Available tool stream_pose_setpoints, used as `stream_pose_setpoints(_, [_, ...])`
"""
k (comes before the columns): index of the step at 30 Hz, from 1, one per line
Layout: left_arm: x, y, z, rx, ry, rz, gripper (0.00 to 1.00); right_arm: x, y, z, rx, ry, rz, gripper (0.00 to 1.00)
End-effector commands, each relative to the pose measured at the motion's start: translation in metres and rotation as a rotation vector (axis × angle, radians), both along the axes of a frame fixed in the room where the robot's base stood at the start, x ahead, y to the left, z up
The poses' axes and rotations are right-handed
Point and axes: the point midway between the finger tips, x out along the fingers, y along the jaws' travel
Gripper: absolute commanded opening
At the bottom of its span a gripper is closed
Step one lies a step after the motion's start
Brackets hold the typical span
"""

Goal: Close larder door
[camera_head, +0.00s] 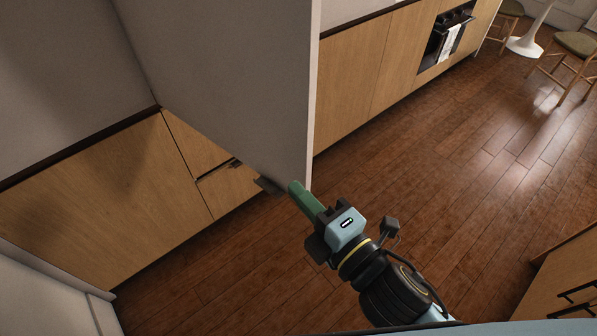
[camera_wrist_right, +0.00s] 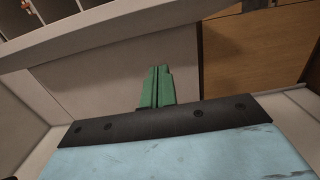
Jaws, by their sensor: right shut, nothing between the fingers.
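The larder door is most likely the large pale grey panel (camera_head: 225,70) that stands out into the room in the head view. Its narrow free edge (camera_head: 313,90) faces right, over the floor. My right gripper (camera_head: 294,187) has green fingers, shut and empty, with the tips close to the panel's lower free corner. I cannot tell whether they touch it. In the wrist view the shut green fingers (camera_wrist_right: 157,72) show in front of a pale surface (camera_wrist_right: 95,92). My left gripper is not in view.
Wooden base cabinets (camera_head: 115,195) stand left of and below the panel, with more wooden fronts (camera_head: 365,70) beyond it. An oven (camera_head: 447,35) with a towel is at the back. A wooden drawer unit (camera_head: 565,275) stands at lower right. The wooden floor (camera_head: 450,170) between is clear.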

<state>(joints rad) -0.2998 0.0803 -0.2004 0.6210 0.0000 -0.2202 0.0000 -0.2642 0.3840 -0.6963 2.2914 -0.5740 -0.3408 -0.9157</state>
Motion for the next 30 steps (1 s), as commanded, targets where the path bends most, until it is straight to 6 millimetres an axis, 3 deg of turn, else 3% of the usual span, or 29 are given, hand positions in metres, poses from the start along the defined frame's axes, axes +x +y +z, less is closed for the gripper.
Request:
stream_pose_setpoints(13, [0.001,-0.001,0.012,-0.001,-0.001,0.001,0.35,0.076,0.051,0.002,0.003,0.001,0.000,0.00])
stream_pose_setpoints(21, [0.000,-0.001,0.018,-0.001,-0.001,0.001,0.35,0.100,0.025,0.000,0.000,0.004,0.000,0.00])
stream_pose_setpoints(30, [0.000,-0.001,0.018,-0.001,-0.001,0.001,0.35,0.103,0.022,-0.001,0.002,0.004,0.000,0.00])
